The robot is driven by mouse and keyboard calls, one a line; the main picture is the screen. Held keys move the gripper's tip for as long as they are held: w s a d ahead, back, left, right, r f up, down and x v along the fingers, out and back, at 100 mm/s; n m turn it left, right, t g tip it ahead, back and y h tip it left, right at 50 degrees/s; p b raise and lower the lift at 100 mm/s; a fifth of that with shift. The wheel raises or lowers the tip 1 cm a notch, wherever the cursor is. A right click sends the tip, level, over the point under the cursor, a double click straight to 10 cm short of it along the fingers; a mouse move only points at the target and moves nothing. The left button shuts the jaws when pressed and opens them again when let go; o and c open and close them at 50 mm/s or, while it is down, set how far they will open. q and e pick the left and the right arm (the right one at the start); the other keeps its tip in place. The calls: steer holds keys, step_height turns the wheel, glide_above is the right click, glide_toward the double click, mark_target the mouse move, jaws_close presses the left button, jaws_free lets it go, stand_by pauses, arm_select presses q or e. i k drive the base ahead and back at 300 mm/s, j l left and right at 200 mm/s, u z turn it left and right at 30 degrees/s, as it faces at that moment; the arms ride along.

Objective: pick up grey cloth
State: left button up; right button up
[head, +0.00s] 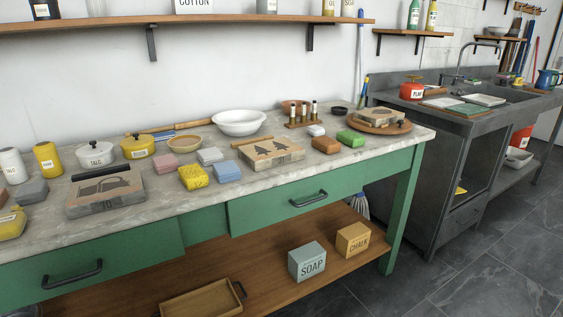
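A small light grey folded piece (210,156) that looks like cloth lies on the marble-like worktop (150,222), behind a yellow sponge (193,177) and a blue folded piece (226,171). A darker grey block-like piece (31,192) lies at the far left of the worktop; I cannot tell whether it is cloth or a block. Neither of my grippers is in view.
A stone with a tree picture (271,152) stands right of the blue piece, and another picture stone (104,196) stands to the left. A wooden bowl (184,143) and a yellow pot (138,147) are behind. The front worktop strip is mostly clear.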

mark_target(30, 194)
steer(key=u, duration=1.45)
